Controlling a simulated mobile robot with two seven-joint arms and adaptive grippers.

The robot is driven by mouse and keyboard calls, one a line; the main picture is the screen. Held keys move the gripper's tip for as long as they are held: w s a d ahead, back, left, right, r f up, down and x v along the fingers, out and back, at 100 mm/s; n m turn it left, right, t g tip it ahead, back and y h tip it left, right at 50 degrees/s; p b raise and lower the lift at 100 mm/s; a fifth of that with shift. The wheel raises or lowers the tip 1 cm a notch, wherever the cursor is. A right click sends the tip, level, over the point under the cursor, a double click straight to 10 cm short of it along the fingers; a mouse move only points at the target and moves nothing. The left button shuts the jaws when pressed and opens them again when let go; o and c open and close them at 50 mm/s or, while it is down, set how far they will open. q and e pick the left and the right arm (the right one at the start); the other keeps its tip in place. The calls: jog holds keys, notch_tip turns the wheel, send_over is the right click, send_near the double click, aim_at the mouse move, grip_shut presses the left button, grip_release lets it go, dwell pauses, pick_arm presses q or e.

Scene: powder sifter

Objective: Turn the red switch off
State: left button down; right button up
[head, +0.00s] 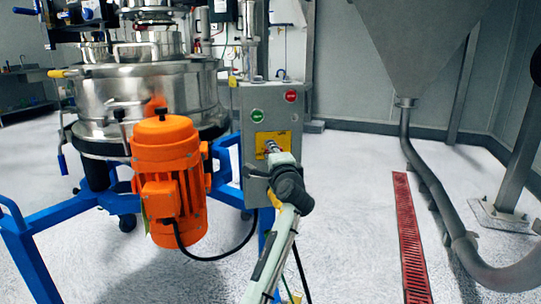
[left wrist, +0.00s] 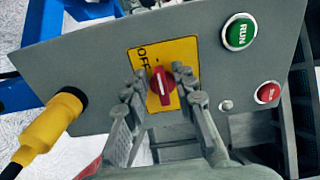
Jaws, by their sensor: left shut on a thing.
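The red switch (left wrist: 162,88) sits on a yellow plate (left wrist: 188,50) marked OFF on the grey control box. Its white line runs roughly up and down in the left wrist view. My left gripper (left wrist: 158,88) has a finger on each side of the switch and is shut on it. In the head view, my left gripper (head: 271,147) reaches the yellow plate (head: 262,138) on the control box (head: 258,98) and hides the switch. My right gripper is in neither view.
A green RUN button (left wrist: 240,33) and a red button (left wrist: 267,93) are on the same panel. A yellow cable connector (left wrist: 50,125) sticks out beside it. The orange motor (head: 170,165) and blue frame (head: 40,255) stand left. A hopper pipe (head: 425,170) is at right.

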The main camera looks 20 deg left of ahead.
pick_arm(q)
jog(key=shift+r, duration=0.15)
jog(key=c, duration=1.6)
grip_release()
jog(key=shift+w, duration=0.1)
jog(key=v, duration=0.7)
jog(key=shift+s+d, duration=0.15)
jog(key=shift+s, duration=0.05)
